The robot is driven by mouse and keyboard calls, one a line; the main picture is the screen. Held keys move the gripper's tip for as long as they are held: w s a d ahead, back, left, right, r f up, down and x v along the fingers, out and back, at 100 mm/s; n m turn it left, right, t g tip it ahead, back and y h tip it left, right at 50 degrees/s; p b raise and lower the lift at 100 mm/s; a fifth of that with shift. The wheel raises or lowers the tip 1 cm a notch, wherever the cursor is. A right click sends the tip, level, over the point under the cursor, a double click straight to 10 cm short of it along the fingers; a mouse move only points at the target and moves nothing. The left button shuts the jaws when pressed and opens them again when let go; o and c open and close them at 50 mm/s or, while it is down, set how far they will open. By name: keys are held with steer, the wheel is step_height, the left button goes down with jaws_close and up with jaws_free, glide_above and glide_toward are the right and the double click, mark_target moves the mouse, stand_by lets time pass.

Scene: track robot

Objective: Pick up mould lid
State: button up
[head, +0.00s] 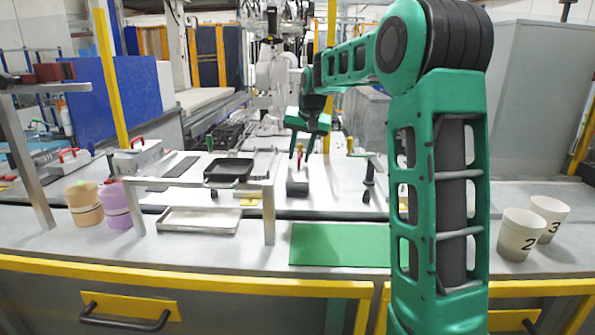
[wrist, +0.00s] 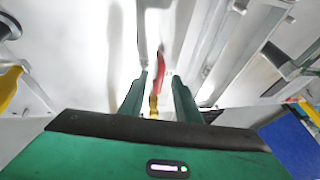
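My gripper (head: 301,150) reaches down over the bench, seen beyond the green arm. In the wrist view my two green fingers (wrist: 159,82) stand apart. A slim red and yellow piece (wrist: 158,66) shows between them, with no clear contact. A small dark grey block (head: 297,188) stands on the white surface just below the fingertips in the head view. It may be the mould lid, but I cannot tell for sure. Whether the red and yellow piece belongs to this block is unclear.
A black tray (head: 229,168) sits on a metal frame to the left, above a shallow metal tray (head: 198,221). Red-handled boxes and two jars (head: 84,203) stand farther left. A green mat (head: 338,246) lies in front. Numbered cups (head: 520,236) stand right.

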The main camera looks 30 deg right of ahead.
jaws_close()
steer(key=shift+r, duration=0.15)
stand_by(1.2)
